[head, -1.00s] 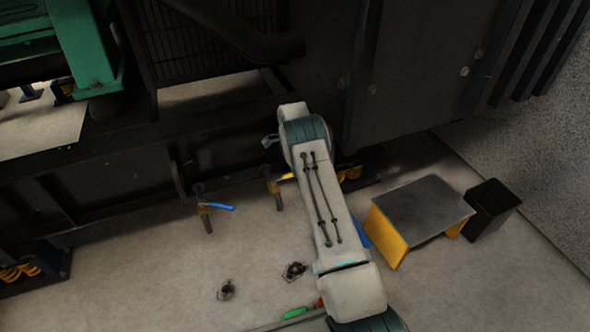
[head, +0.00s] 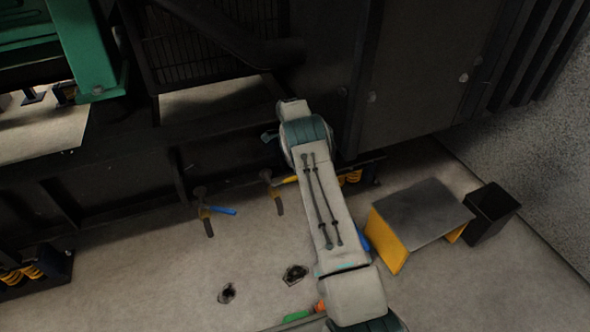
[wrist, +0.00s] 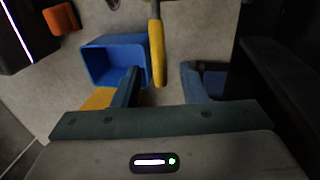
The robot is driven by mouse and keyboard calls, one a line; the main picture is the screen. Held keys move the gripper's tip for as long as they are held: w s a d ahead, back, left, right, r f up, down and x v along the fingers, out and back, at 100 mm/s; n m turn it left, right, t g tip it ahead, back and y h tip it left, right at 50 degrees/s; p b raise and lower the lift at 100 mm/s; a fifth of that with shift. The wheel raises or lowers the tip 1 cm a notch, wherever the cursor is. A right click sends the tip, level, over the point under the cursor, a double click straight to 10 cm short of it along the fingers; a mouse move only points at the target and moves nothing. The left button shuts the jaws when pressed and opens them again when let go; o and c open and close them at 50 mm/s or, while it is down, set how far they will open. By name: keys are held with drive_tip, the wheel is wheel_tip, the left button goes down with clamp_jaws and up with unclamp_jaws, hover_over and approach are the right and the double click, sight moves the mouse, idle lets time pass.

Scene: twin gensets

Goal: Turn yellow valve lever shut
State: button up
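The yellow valve lever (wrist: 156,52) hangs into the wrist view from the top, its rounded end between my two fingers. My gripper (wrist: 159,76) is open, with one finger on each side of the lever and a visible gap to both. In the head view the yellow lever (head: 289,180) shows as a short piece beside its valve, the rest hidden behind my arm. My gripper (head: 269,137) is mostly hidden there by the wrist; only a teal finger part shows.
A second valve with a blue lever (head: 223,211) stands just left. A blue bin (wrist: 92,64) lies left of the lever in the wrist view. A grey-topped yellow bench (head: 425,212) and a black bin (head: 490,212) stand right. The dark genset frame (head: 120,180) runs behind the valves.

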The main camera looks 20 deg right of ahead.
wheel_tip(320, 180, up, 10)
drive_tip(key=w+p, duration=0.2)
drive_tip(key=p, duration=0.1)
drive_tip(key=shift+a+r, duration=0.1)
drive_tip(key=s+a+r+n+t+p, duration=0.15)
drive_tip(key=s+r+p, duration=0.35)
drive_tip(key=r, duration=0.8)
drive_tip(key=s+a+r+n+p, duration=0.1)
drive_tip(key=s+r+n+p, duration=0.3)
drive_tip(key=r, duration=0.8)
drive_tip(key=s+a+r+n+t+p, duration=0.15)
drive_tip(key=s+r+p, duration=0.45)
drive_tip(key=r, duration=0.7)
drive_tip(key=s+a+r+n+p, duration=0.1)
drive_tip(key=s+r+n+p, duration=0.2)
drive_tip(key=s, duration=0.6)
drive_tip(key=s+a+r+n+t+p, duration=0.1)
drive_tip(key=s+a+r+n+p, duration=0.1)
drive_tip(key=s+r+p, duration=0.6)
drive_tip(key=s+a+r+n+t+p, duration=0.1)
drive_tip(key=s+r+n+p, duration=0.3)
drive_tip(key=s, duration=0.7)
drive_tip(key=shift+s+a+r+n+p, duration=0.25)
drive_tip(key=shift+a+r+n+p, duration=0.15)
drive_tip(key=shift+a+r+p, duration=0.45)
drive_tip(key=shift+d, duration=0.2)
